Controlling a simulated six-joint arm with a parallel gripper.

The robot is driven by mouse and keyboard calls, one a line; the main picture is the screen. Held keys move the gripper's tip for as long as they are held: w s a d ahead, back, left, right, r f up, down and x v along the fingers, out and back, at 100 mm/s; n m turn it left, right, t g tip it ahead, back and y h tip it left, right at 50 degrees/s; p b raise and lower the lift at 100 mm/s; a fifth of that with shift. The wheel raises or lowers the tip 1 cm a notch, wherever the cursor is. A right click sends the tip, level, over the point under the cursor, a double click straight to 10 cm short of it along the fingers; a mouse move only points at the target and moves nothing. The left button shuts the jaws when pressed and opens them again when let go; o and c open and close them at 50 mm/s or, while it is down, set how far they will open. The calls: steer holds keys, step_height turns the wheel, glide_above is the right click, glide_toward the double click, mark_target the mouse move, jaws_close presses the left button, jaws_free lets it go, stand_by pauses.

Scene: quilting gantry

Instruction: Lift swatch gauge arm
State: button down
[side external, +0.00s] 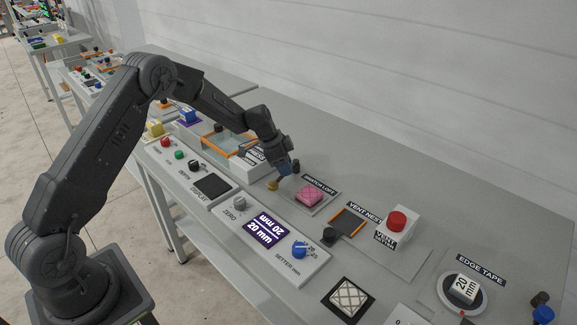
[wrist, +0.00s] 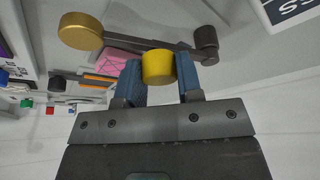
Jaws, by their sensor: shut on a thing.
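The swatch gauge arm (wrist: 140,41) is a dark bar in the wrist view. It runs from a black pivot (wrist: 206,43) on the right to a gold disc (wrist: 80,31) on the left. My gripper (wrist: 160,78) has its blue fingers on either side of a yellow knob (wrist: 158,66) on the arm and is shut on it. In the side view, my gripper (side external: 286,169) is just above the bench, between the gold disc (side external: 272,185) and the black pivot (side external: 296,165). It hides most of the bar there. The pink quilted swatch (side external: 310,195) lies beside it.
A control panel with a purple 20 mm display (side external: 265,229) and a blue knob (side external: 299,250) lies in front. An orange-edged vent nest (side external: 348,222) and a red button on a white box (side external: 396,222) stand to the right. The bench behind is clear.

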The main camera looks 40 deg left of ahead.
steer(key=shift+a+m, duration=0.2)
steer(key=shift+m, duration=0.2)
steer(key=c, duration=0.8)
jaws_free()
steer(key=shift+r, duration=0.1)
steer(key=shift+a+v, duration=0.2)
steer(key=shift+v, duration=6.65)
steer(key=shift+w, duration=0.1)
